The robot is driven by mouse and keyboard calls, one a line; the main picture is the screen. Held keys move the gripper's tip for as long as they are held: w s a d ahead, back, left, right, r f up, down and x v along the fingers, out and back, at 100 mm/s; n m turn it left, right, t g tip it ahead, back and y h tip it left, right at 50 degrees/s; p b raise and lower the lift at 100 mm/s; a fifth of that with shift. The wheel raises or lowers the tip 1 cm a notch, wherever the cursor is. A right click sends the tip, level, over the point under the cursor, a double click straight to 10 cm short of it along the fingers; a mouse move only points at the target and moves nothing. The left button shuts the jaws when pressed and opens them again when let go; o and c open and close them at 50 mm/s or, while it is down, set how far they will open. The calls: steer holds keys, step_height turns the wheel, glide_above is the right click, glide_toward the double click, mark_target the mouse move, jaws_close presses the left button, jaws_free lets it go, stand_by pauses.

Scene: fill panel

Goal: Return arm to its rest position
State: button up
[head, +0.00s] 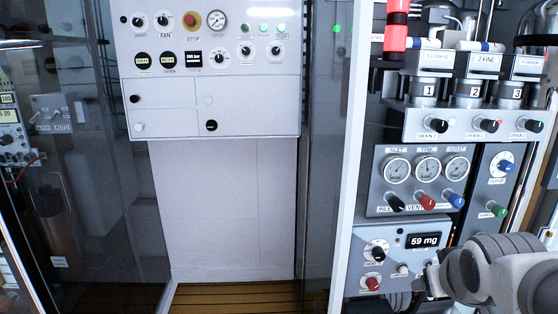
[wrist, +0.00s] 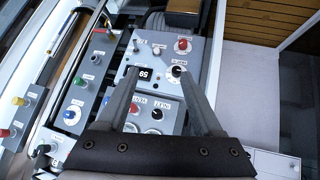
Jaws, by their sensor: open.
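My gripper (wrist: 158,58) is open in the wrist view, its two grey fingers apart and nothing between them. Between and beyond the fingers is the grey panel with the 59 mg display (wrist: 145,74). In the head view my arm (head: 492,268) reaches in from the lower right, in front of that panel's lower right side. The gripper end (head: 430,280) is small and dark there, and its fingers cannot be made out. The 59 mg display (head: 424,240) shows above it. I cannot tell whether the fingers touch the panel.
Gauges (head: 427,169) and coloured valve knobs (head: 428,202) sit above the display. Numbered filters (head: 475,92) stand higher up. A white control panel (head: 210,60) with a red stop button (head: 190,19) hangs at centre left. The slatted floor (head: 235,298) below it is clear.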

steer(key=s+a+f+n+g+y, duration=0.1)
steer(key=s+a+g+y, duration=0.15)
steer(key=s+a, duration=0.95)
step_height(320, 180, up, 23)
steer(key=w+a+p, duration=0.1)
steer(key=w+p, duration=0.1)
steer(key=p, duration=2)
steer(key=shift+w+a+p, duration=0.15)
steer(key=shift+a+p, duration=0.2)
steer(key=shift+p, duration=0.05)
